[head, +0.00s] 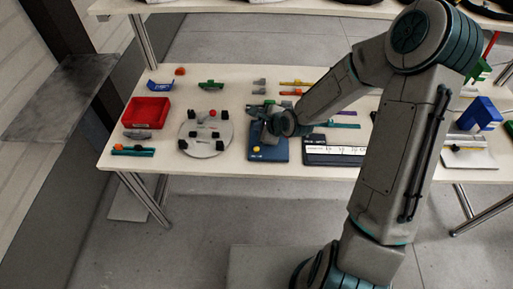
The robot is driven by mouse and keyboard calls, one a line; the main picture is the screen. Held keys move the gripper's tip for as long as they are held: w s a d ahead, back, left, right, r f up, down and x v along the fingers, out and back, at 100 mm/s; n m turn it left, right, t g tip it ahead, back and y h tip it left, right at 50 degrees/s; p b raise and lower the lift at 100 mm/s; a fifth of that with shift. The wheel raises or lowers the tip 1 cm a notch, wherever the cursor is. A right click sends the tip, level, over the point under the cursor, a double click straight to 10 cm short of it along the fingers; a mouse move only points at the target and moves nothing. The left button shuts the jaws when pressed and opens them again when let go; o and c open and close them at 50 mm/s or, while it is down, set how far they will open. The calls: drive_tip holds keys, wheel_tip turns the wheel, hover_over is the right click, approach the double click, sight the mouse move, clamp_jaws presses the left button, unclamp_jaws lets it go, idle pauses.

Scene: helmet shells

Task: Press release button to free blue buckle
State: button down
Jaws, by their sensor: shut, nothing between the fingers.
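A dark blue fixture plate (275,154) lies near the front edge of the middle of the table. A small yellow-orange button-like piece (256,149) sits on its front left. My gripper (268,132) is shut and empty, low over the back part of this plate. The wrist hides part of the fixture, and the fingertips are too small to make out, so contact cannot be told. A separate blue piece (160,86), perhaps a buckle part, lies at the back left of the table. Which part is the blue buckle cannot be told for sure.
A round grey plate (204,150) with black blocks lies left of the fixture. A red tray (146,112) stands at the far left. A dark panel with a white strip (334,151) lies close on the right. Small parts lie behind. My arm hides the table's right middle.

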drive_tip(key=b, duration=0.7)
hover_over(256, 149)
drive_tip(key=d, duration=0.1)
drive_tip(key=f, duration=0.7)
drive_tip(key=shift+s+f, duration=0.25)
drive_tip(key=shift+f+b, duration=0.5)
drive_tip(key=shift+f, duration=0.15)
idle(0.5)
drive_tip(key=shift+f, duration=0.4)
drive_tip(key=shift+f+b, duration=0.45)
drive_tip(key=shift+b, duration=0.05)
idle(0.5)
drive_tip(key=shift+r, duration=0.15)
drive_tip(key=shift+r+p, duration=0.75)
drive_tip(key=shift+p, duration=0.15)
